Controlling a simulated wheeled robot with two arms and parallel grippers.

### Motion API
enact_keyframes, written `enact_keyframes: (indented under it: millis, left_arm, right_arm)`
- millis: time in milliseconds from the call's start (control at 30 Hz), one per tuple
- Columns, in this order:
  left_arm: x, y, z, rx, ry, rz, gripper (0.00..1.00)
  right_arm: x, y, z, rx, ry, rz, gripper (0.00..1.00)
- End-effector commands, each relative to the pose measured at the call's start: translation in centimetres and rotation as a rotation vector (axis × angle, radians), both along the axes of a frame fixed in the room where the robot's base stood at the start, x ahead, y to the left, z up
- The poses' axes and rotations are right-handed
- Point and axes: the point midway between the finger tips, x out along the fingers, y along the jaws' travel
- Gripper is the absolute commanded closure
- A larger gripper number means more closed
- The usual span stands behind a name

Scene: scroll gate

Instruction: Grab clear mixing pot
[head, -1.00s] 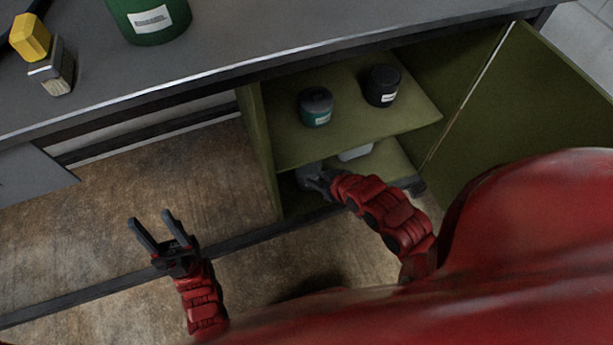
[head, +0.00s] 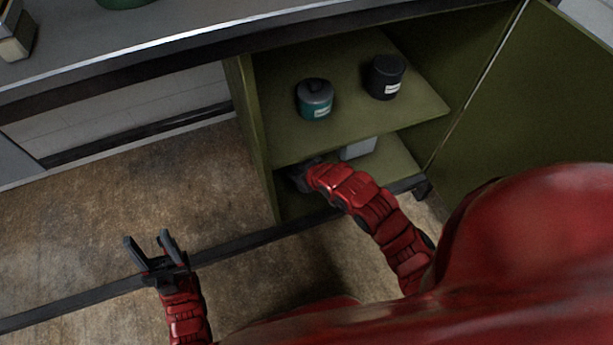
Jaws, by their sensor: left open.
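I cannot clearly make out a clear mixing pot. A pale, whitish container (head: 359,148) is partly visible on the lower level of the open green cabinet (head: 432,98), half hidden by the upper shelf. My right gripper (head: 300,172) reaches into the lower compartment, under the shelf's front edge and left of the pale container. Its fingers are dark and partly hidden, so I cannot tell whether they hold anything. My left gripper (head: 148,243) is open and empty above the floor, left of the cabinet.
A teal jar with a dark lid (head: 315,99) and a black jar (head: 385,77) stand on the upper shelf. The cabinet door (head: 540,110) stands open on the right. The grey worktop (head: 190,28) is above. Floor on the left is clear.

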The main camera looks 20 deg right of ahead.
Motion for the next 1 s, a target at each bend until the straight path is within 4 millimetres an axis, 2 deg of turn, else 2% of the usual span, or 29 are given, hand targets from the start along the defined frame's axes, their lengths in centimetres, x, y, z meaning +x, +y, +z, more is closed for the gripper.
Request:
enact_keyframes:
  millis: [67, 100, 300, 1000]
  left_arm:
    - [0.0, 0.0, 0.07, -0.001, 0.0, 0.0, 0.5]
    - [-0.01, 0.0, 0.08, -0.001, 0.0, 0.0, 0.5]
    - [0.0, 0.0, 0.08, -0.001, 0.0, 0.0, 0.5]
    - [-0.01, 0.0, 0.07, -0.001, -0.001, 0.0, 0.5]
  right_arm:
    - [-0.01, 0.0, 0.08, 0.0, 0.0, 0.0, 0.61]
    - [-0.01, 0.0, 0.1, 0.0, 0.0, 0.0, 0.65]
    - [-0.01, 0.01, 0.11, 0.0, -0.001, 0.001, 1.0]
    - [-0.03, -0.01, 0.08, -0.001, 0.0, 0.001, 1.0]
